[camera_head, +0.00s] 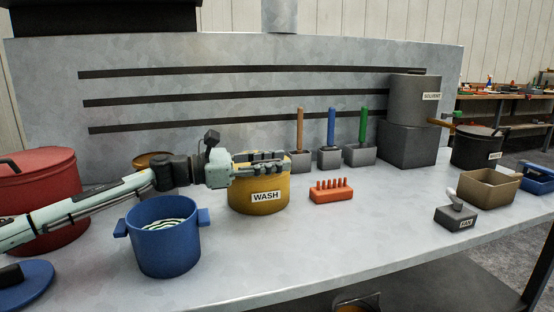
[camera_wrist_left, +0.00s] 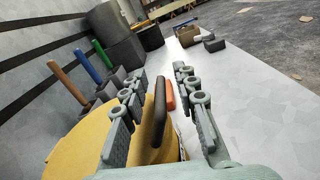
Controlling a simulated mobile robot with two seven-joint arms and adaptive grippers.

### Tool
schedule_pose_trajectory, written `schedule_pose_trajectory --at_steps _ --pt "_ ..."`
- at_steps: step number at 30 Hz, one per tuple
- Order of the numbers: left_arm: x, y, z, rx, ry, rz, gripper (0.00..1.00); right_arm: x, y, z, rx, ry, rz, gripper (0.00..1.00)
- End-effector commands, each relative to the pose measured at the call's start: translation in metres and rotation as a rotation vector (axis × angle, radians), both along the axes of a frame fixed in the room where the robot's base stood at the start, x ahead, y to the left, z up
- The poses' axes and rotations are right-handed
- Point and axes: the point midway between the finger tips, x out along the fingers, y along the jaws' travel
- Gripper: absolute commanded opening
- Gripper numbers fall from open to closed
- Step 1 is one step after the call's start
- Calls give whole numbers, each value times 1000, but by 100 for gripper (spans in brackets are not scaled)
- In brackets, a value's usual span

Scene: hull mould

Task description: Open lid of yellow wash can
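The yellow wash can (camera_head: 262,208), labelled WASH, stands on the grey bench. In the left wrist view its yellow top (camera_wrist_left: 85,148) lies below my left gripper, with a black bar handle (camera_wrist_left: 156,112) standing up from it. My left gripper (camera_head: 283,158) reaches in from the left, level, just over the can's top. Its fingers (camera_wrist_left: 160,80) are apart, one on each side of the handle. I cannot tell whether either finger touches it. The gripper hides most of the lid in the head view.
A blue pot (camera_head: 165,245) stands in front of my left arm, a red pot (camera_head: 52,190) at left. An orange rack (camera_head: 331,195) sits right of the can. Several handled tools stand in grey blocks (camera_head: 329,158) behind.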

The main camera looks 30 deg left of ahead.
Motion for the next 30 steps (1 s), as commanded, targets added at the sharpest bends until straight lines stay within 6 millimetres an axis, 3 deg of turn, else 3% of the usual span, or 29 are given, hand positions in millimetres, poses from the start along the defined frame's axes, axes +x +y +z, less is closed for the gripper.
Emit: schedule_pose_trajectory --at_steps 14,21,30 --pt "4 -5 0 2 0 -2 29 4 4 -6 6 -3 6 40" --pt "4 -5 0 2 1 -3 0 4 4 -5 6 -6 3 40" --pt "4 -6 -1 1 2 -6 0 5 3 -4 6 -6 2 40"
